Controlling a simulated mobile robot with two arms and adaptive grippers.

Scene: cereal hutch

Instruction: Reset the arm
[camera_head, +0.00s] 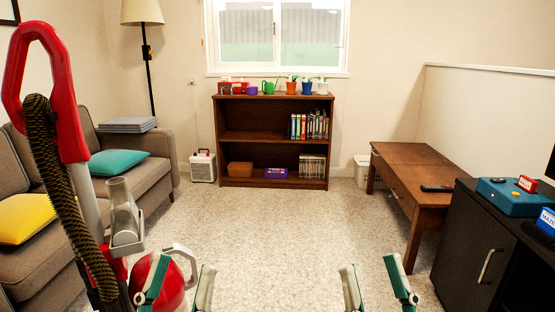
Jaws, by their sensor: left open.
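My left gripper (178,284) is at the bottom of the view, left of centre. Its two green and grey fingers stand apart, with nothing seen held between them. My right gripper (377,283) is at the bottom, right of centre, its fingers spread and empty over the carpet. A red and grey vacuum cleaner (72,130) with a dark ribbed hose stands upright close by at the left. Its red lower body (160,285) shows beside and behind the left gripper's fingers; whether they touch cannot be told.
A grey sofa (35,262) lines the left wall. A brown bookshelf (272,137) stands at the back under the window. A wooden desk (412,160) and a black cabinet (455,245) are at the right. The carpet (275,230) in the middle is clear.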

